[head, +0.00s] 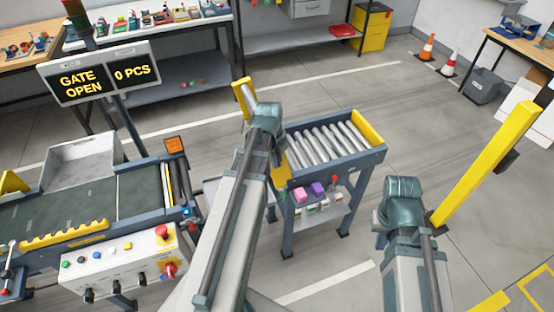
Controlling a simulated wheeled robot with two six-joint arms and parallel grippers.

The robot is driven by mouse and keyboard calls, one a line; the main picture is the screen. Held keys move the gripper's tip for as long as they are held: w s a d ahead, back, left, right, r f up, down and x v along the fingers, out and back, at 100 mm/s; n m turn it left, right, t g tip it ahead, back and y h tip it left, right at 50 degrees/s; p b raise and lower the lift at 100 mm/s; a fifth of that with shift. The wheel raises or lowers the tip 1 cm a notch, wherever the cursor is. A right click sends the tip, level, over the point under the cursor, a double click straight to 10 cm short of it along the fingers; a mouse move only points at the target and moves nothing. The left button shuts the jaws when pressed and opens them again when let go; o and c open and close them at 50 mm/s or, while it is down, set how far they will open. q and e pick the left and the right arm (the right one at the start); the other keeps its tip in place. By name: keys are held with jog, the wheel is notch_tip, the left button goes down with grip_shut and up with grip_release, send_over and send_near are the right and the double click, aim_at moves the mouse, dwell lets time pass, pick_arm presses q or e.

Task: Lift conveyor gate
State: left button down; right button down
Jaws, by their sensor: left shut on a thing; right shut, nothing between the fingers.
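The conveyor gate (245,97) stands raised and steep at the left end of the roller conveyor (322,146). I see its yellow and grey upper end and a yellow part lower down; my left arm hides its middle. My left gripper (266,110) is at the gate and shut on it, its fingers mostly hidden behind my wrist. My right gripper (382,225) is shut and empty, right of the roller conveyor and apart from it; its fingers are hardly visible. The sign (98,75) reads "GATE OPEN" and "0 PCS".
The belt conveyor (90,195) with its control box (120,262) stands at left, across a gap from the roller conveyor. A yellow post (485,165) rises right of my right arm. Benches line the back. The floor behind the roller conveyor is clear.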

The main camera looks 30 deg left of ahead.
pick_arm(q)
jog(key=shift+s, duration=0.15)
jog(key=shift+s+a+f+t+h+b, duration=0.25)
jog(key=shift+s+a+t+h+b, duration=0.1)
jog(key=shift+s+a+b, duration=0.25)
jog(key=shift+s+a+f+t+h+b, duration=0.25)
jog(key=shift+s+a+t, duration=0.15)
jog(key=shift+s, duration=0.25)
jog(key=c, duration=0.8)
grip_release()
jog(key=shift+w, duration=0.1)
jog(key=shift+c, duration=0.2)
jog(key=shift+r, duration=0.1)
